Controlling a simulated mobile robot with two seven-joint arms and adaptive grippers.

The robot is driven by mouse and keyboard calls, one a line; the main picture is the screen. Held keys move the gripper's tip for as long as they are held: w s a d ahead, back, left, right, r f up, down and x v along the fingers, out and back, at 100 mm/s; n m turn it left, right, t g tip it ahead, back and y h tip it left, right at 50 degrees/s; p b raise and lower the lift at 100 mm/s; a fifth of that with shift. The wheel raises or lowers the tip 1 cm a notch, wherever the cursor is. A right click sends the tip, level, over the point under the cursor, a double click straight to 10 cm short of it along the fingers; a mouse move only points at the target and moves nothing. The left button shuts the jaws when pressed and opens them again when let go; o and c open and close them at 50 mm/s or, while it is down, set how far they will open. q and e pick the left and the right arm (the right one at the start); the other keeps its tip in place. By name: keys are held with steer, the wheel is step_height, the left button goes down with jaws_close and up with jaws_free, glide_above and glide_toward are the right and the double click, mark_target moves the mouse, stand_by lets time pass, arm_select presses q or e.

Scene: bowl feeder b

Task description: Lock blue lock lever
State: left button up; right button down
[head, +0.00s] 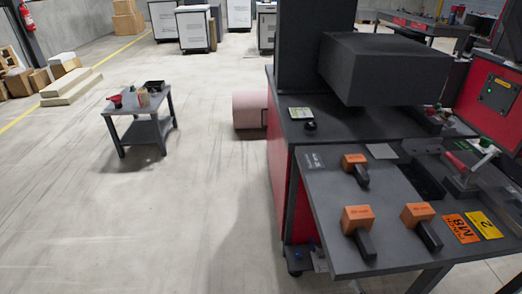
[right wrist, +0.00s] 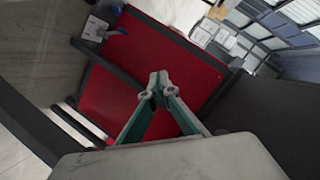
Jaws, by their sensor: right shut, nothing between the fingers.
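A small blue part (head: 298,254) shows low at the foot of the red and black cabinet, beside a dark caster; it is too small to tell if it is the blue lock lever or how it is set. In the right wrist view a blue piece (right wrist: 119,32) lies at the upper left, near the end of a red panel. My right gripper (right wrist: 157,82) has teal fingers, with tips together and nothing between them. It is in front of the red panels, apart from the blue piece. My left gripper is not in view.
A grey worktable (head: 330,225) holds several orange and black pieces and a red-handled clamp (head: 457,161). The red and black cabinet (head: 281,165) stands behind it. A small table (head: 140,112) stands at left; the floor between is clear. Red panels (right wrist: 140,55) fill the wrist view's middle.

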steer(key=d+r+n, duration=0.1)
steer(key=d+n, duration=0.1)
steer(key=d, duration=0.7)
steer(key=s+a+r+n+g, duration=0.15)
steer(key=s+a+n, duration=0.25)
steer(key=s+n, duration=0.45)
steer(key=s+a+r+n+g, duration=0.1)
steer(key=s+a+n+g, duration=0.25)
steer(key=s+n, duration=0.5)
arm_select(q)
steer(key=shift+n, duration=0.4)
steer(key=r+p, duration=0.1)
steer(key=p, duration=0.2)
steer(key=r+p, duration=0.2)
steer(key=p, duration=0.1)
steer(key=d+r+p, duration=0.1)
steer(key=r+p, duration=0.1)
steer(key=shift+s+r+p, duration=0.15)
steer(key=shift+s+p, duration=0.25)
arm_select(e)
steer(key=a+r+m+t, duration=0.1)
steer(key=a+r+m, duration=0.1)
steer(key=a, duration=0.3)
steer(key=a+r+m, duration=0.3)
steer(key=a+m, duration=0.2)
steer(key=shift+s+a+r+m+t+h, duration=0.25)
steer(key=shift+a+m+t+h, duration=0.05)
steer(key=shift+t+h, duration=0.1)
